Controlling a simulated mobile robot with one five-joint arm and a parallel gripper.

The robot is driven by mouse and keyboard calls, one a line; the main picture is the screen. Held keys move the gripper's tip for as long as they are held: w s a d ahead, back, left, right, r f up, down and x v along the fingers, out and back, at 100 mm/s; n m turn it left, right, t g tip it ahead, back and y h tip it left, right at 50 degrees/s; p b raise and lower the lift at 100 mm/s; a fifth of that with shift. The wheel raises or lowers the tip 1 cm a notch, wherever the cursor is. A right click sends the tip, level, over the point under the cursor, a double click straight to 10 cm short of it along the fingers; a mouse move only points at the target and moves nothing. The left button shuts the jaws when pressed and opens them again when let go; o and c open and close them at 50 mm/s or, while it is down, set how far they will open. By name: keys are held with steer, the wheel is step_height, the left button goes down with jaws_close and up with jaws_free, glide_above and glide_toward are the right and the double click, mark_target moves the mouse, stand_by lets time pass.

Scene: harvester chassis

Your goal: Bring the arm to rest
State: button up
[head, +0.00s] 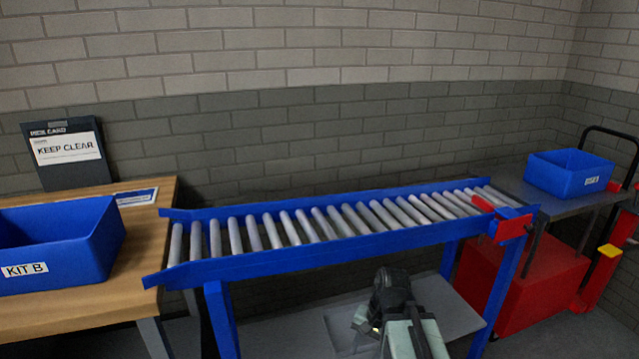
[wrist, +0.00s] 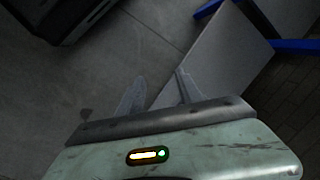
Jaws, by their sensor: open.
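My arm shows at the bottom middle of the head view, low in front of the roller conveyor (head: 340,222). The fingertips are not clear there. In the wrist view my gripper (wrist: 160,90) is open and empty. Its two grey fingers stand apart over the grey floor (wrist: 125,55) and beside a flat grey panel (wrist: 215,60). Nothing is between the fingers.
A wooden table (head: 150,212) at left holds a blue bin labelled KIT B (head: 65,262) and a KEEP CLEAR sign (head: 68,150). At right, a cart (head: 520,185) carries another blue bin (head: 568,175), with a red box (head: 530,285) below. The conveyor rollers are empty.

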steer(key=d+n+h, duration=0.2)
steer(key=d+n, duration=0.2)
steer(key=d, duration=0.1)
step_height(320, 180, up, 26)
steer(key=p, duration=2.6)
steer(key=shift+w+a+n+p, duration=0.15)
steer(key=shift+a+n+p, duration=0.05)
steer(key=shift+n+p, duration=0.2)
